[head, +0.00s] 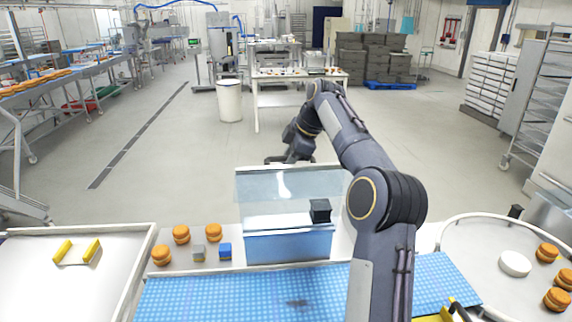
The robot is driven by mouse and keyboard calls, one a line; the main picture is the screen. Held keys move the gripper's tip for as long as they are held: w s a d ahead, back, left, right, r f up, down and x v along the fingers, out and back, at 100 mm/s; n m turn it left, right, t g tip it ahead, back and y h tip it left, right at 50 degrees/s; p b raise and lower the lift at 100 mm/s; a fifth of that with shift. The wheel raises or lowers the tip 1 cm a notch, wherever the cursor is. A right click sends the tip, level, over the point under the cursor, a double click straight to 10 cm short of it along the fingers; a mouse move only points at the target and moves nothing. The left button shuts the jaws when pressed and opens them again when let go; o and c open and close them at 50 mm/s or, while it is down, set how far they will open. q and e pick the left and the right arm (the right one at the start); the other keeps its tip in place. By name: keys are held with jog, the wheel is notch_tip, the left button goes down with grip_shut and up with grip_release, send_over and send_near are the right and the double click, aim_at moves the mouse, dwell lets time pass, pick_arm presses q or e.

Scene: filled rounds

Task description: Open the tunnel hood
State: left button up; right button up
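A small black block (320,210) shows at the right of the hood. My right arm reaches forward past the hood's right side. My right gripper (289,159) is at the panel's top edge, seemingly just beyond it; its fingers are small and dark, and contact is unclear. My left gripper is out of view.
Several filled rounds (181,234), a grey cube (198,252) and a blue cube (225,251) lie left of the hood. A tray (40,290) with two yellow bars is at far left. A round table (470,255) with rounds and a white disc is at right. Open floor lies beyond.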

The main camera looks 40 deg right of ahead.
jog(key=v, duration=0.6)
jog(key=shift+s+d, duration=0.1)
jog(key=shift+r, duration=0.1)
